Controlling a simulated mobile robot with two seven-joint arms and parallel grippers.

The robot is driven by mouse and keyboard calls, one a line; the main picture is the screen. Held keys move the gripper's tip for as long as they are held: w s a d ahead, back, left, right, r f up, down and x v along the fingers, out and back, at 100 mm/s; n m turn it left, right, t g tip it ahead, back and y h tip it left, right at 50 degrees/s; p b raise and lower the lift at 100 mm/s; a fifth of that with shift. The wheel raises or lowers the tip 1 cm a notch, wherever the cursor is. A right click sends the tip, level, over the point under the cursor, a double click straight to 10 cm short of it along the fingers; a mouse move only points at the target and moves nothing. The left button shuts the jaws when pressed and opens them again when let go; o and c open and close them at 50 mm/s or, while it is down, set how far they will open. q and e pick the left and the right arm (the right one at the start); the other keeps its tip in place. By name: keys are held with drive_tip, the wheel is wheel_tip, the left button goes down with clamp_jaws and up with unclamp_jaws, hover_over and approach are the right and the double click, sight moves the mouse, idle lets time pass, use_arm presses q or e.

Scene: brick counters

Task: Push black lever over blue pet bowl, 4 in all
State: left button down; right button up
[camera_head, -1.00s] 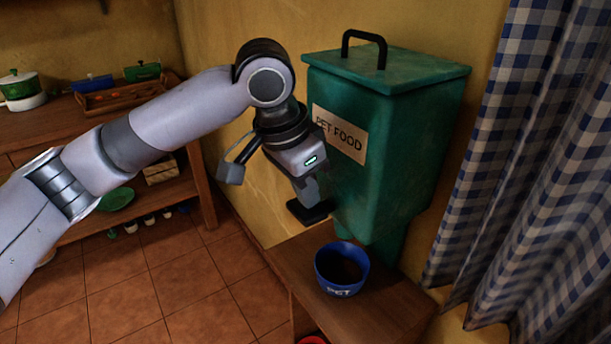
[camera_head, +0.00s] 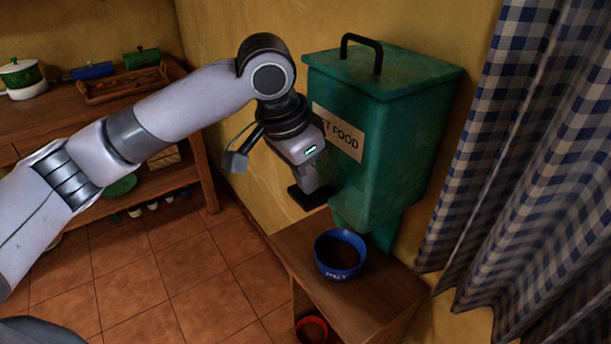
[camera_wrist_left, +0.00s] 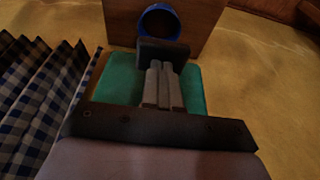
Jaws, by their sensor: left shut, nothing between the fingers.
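The black lever (camera_head: 310,196) shows as a dark plate low on the front of the green pet food dispenser (camera_head: 400,150). The blue pet bowl (camera_head: 337,271) stands upright on a wooden stand below it, with brown contents. My left gripper (camera_head: 311,182) is shut and empty, pointing down at the lever; in the head view I cannot tell whether it touches. In the left wrist view the closed fingers (camera_wrist_left: 163,78) lie against or just in front of the dark lever plate (camera_wrist_left: 163,52), with the bowl (camera_wrist_left: 143,24) beyond. My right gripper is not in view.
The wooden stand (camera_head: 375,300) holds the bowl, and a red bowl (camera_head: 312,328) sits low in it. A checked curtain (camera_head: 530,170) hangs on the right. A counter (camera_head: 130,115) with a tray and pots is at the left. The tiled floor between is clear.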

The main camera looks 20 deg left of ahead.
use_arm(q)
drive_tip(key=v, duration=1.1)
drive_tip(key=shift+r+b, duration=0.15)
drive_tip(key=shift+b, duration=0.3)
drive_tip(key=shift+w+d, duration=0.15)
